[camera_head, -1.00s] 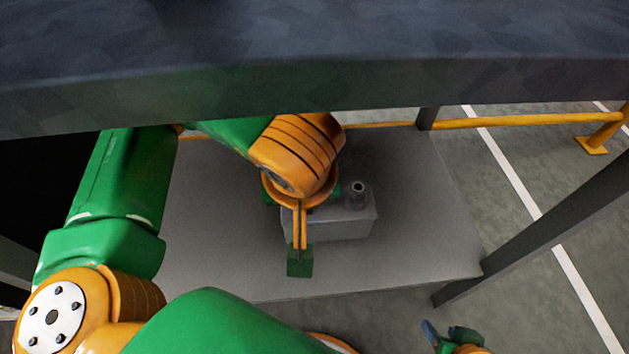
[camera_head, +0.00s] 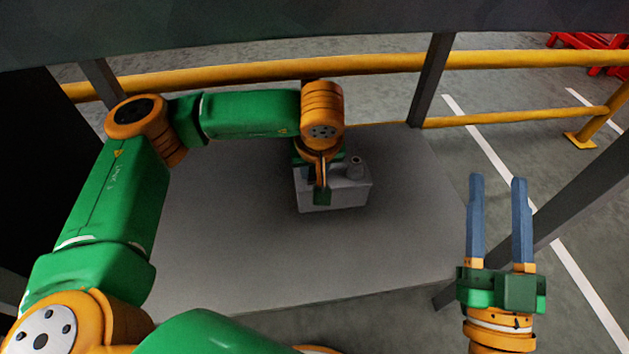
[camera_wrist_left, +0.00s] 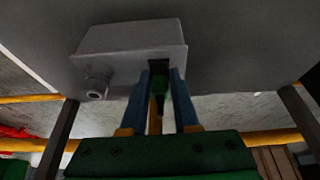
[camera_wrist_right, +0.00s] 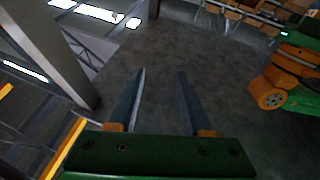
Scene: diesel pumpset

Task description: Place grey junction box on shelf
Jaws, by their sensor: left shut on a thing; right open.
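The grey junction box (camera_head: 335,194) is at the far middle part of the grey shelf (camera_head: 230,235), with a short round fitting on its top. In the left wrist view, the box (camera_wrist_left: 130,42) lies close against the grey surface; whether it fully rests there is hard to tell. My left gripper (camera_wrist_left: 160,75) is shut on the box, its blue fingers at the box's edge around a dark part. My right gripper (camera_head: 497,180) is open and empty, raised to the right of the shelf.
A dark grey panel (camera_head: 300,35) hangs over the shelf at the top. Dark uprights (camera_head: 432,80) stand at the shelf's corners. A yellow rail (camera_head: 240,72) runs behind. The shelf is bare left and in front of the box. Open floor lies to the right.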

